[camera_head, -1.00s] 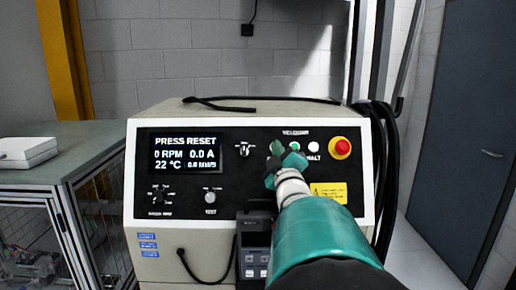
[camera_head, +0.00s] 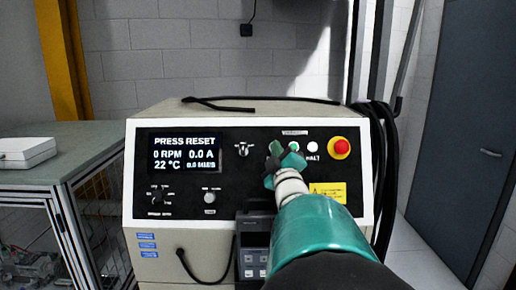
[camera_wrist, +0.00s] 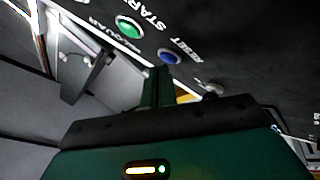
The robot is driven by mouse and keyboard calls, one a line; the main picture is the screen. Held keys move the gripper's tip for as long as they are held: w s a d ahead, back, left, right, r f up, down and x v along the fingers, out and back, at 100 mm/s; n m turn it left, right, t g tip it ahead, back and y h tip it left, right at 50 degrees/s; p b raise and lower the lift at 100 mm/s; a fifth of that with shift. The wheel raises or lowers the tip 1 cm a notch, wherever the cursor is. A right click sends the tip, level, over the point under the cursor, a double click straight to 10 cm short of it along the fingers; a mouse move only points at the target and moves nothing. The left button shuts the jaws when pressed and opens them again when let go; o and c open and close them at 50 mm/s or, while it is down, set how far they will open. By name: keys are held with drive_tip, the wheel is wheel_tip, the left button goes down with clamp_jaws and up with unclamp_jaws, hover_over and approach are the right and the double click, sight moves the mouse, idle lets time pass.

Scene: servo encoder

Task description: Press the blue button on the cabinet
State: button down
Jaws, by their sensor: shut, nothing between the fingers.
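The cabinet (camera_head: 340,215) is a cream box with a black front panel. Its screen (camera_head: 186,154) reads PRESS RESET. In the wrist view the blue button (camera_wrist: 169,56) sits beside the label RESET. My gripper (camera_head: 281,152) is shut and empty, in front of the upper right of the panel.
A green button (camera_wrist: 130,27) labelled START is near the blue one. A black cable (camera_head: 205,281) hangs below. A workbench (camera_head: 75,140) stands left.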

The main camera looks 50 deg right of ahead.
drive_tip(key=shift+w+d+f, duration=0.1)
drive_tip(key=shift+w+d, duration=0.1)
idle(0.5)
drive_tip(key=shift+s+a, duration=0.1)
drive_tip(key=shift+s+a+r, duration=0.2)
drive_tip(key=shift+s+a, duration=0.05)
drive_tip(key=shift+a, duration=0.05)
drive_tip(key=s+a+r, duration=0.2)
drive_tip(key=s+a, duration=0.1)
drive_tip(key=a, duration=0.1)
drive_tip(key=shift+s+r, duration=0.3)
idle(0.4)
drive_tip(key=shift+a, duration=0.1)
idle(0.5)
